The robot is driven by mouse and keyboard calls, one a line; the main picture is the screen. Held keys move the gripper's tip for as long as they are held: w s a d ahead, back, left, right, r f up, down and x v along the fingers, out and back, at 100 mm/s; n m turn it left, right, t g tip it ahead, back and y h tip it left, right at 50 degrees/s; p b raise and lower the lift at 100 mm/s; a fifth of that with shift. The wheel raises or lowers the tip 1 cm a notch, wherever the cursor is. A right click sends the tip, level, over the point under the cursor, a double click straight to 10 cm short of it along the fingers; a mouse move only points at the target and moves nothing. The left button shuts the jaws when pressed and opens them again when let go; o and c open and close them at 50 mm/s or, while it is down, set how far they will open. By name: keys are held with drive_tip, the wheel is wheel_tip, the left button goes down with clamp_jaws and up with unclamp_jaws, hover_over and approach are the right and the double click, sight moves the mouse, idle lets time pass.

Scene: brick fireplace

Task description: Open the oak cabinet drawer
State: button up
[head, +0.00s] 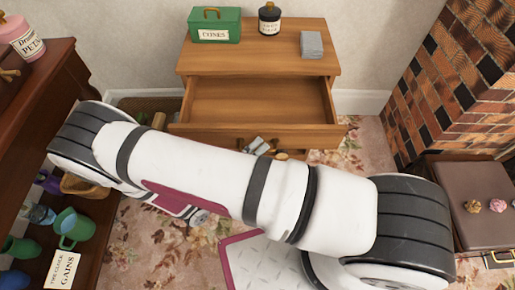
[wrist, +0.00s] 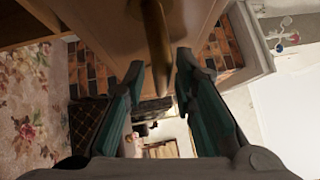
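The oak cabinet (head: 205,62) stands against the back wall in the head view. Its top drawer (head: 255,100) is pulled out, and the inside that shows is empty. In the wrist view a brass handle (wrist: 155,45) on a wooden face stands between the fingertips of my gripper (wrist: 159,68). The two teal fingers are apart, with a gap on each side of the handle. In the head view my gripper (head: 258,146) shows in small part in front of the drawer; my arm hides much of the cabinet's lower front.
A green tin (head: 214,20), a dark jar (head: 269,20) and a grey stack (head: 311,44) stand on the cabinet top. A brick fireplace (head: 450,80) is at right, a dark shelf unit (head: 45,95) at left. Patterned carpet (head: 345,160) lies between.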

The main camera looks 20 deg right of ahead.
drive_tip(key=v, duration=1.2)
drive_tip(key=shift+r, duration=0.1)
idle(0.4)
